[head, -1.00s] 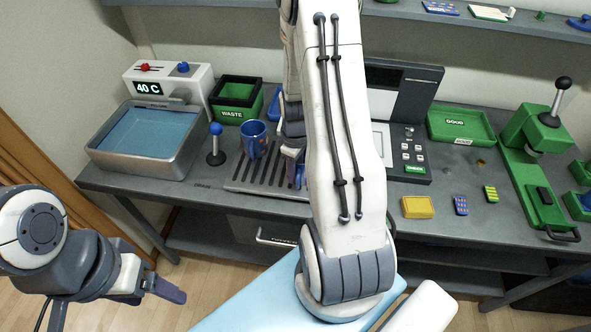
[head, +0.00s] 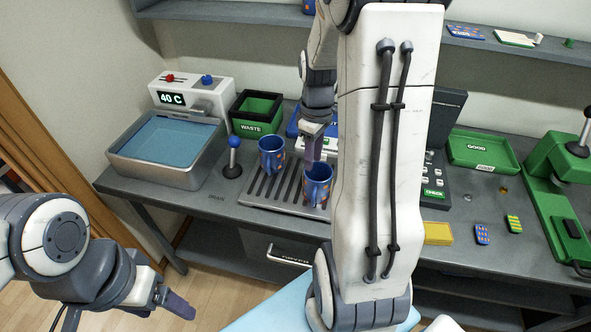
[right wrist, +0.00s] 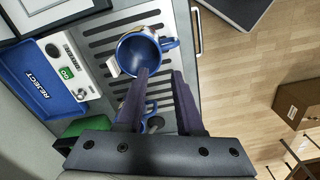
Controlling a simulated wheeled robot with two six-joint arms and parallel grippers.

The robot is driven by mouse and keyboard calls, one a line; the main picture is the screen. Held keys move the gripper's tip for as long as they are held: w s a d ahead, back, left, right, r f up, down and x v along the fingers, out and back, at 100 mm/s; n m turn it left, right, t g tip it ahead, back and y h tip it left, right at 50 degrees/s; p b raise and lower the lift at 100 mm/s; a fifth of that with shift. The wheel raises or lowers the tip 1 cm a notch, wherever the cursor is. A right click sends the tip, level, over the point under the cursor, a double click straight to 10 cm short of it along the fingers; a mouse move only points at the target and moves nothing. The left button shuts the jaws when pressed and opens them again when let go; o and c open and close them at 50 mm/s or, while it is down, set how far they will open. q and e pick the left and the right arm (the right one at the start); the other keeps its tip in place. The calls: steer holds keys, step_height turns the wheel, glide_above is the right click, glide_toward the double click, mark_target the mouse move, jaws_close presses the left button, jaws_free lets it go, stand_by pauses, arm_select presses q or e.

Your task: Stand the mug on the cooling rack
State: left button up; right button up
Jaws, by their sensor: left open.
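A blue mug with orange marks (head: 318,187) stands upright on the right part of the dark slotted rack (head: 262,188). In the right wrist view I look down into this mug (right wrist: 138,54), with its handle to the right. My right gripper (head: 312,160) is at its rim; its fingers are apart (right wrist: 161,73), one overlapping the mug's opening and the other beside it near the handle. A second blue mug (head: 271,156) stands at the rack's back left. It is mostly hidden between the fingers in the wrist view. My left gripper (head: 176,303) is open and empty, low at left.
A water bath (head: 165,150), a blue-knobbed lever (head: 233,158) and a green waste bin (head: 257,114) are left of the rack. A blue reject tray (right wrist: 38,78) lies behind it. My right arm hides the bench's middle. A yellow block (head: 437,234) lies farther right.

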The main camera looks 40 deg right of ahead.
steer(key=s+a+r+n, duration=0.1)
steer(key=a+r, duration=0.1)
steer(key=a, duration=0.8)
steer(key=s+a+r+n, duration=0.1)
steer(key=s+a+r, duration=0.1)
steer(key=a, duration=0.8)
steer(key=s+a+n+y, duration=0.1)
steer(key=s+a, duration=0.9)
steer(key=s, duration=0.2)
steer(key=shift+s+a+r, duration=0.15)
steer(key=shift+s+r, duration=0.25)
steer(key=shift+r, duration=0.05)
